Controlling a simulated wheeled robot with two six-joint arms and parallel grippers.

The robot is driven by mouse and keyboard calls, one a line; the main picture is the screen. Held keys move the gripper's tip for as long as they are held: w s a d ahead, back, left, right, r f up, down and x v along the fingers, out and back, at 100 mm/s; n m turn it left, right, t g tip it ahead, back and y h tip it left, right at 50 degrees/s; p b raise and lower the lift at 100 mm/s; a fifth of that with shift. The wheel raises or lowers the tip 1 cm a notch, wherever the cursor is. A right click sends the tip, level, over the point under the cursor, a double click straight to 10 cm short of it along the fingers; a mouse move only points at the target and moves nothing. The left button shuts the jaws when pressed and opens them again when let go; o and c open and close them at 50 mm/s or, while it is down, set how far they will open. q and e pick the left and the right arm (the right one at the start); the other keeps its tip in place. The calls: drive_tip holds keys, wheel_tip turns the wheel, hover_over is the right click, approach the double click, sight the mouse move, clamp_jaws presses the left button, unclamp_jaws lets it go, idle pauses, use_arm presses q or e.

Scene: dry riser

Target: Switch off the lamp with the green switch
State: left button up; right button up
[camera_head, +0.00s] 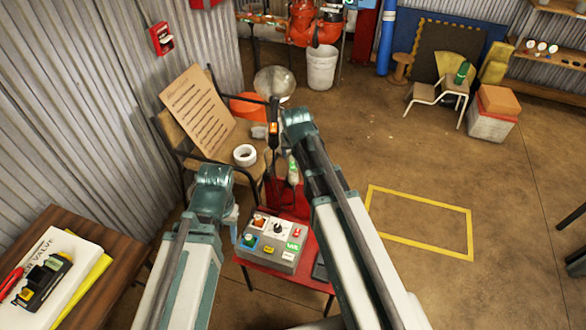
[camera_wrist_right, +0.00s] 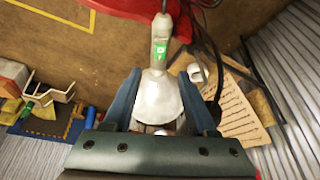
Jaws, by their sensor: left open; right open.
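A lamp with a grey handle and a green switch (camera_head: 293,169) hangs by the chair; its shade is hidden behind my right arm in the head view. In the right wrist view, the green switch (camera_wrist_right: 160,50) sits on the handle above a pale shade (camera_wrist_right: 160,100). My right gripper (camera_wrist_right: 160,75) is open, with one blue finger on each side of the shade; contact cannot be told. A second lamp with a black handle and orange switch (camera_head: 274,129) is just left. My left gripper (camera_head: 236,214) is open and empty, beside the control box.
A grey control box (camera_head: 272,250) with coloured switches stands on a red stool (camera_head: 310,281). A chair (camera_head: 172,130) holds a paper sheet and a white tape roll (camera_head: 245,155). A wooden table (camera_head: 115,219) is at left.

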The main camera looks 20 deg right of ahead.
sight(293, 165)
drive_tip(key=b+x, duration=0.7)
drive_tip(key=x, duration=0.2)
clamp_jaws()
drive_tip(key=shift+a, duration=0.1)
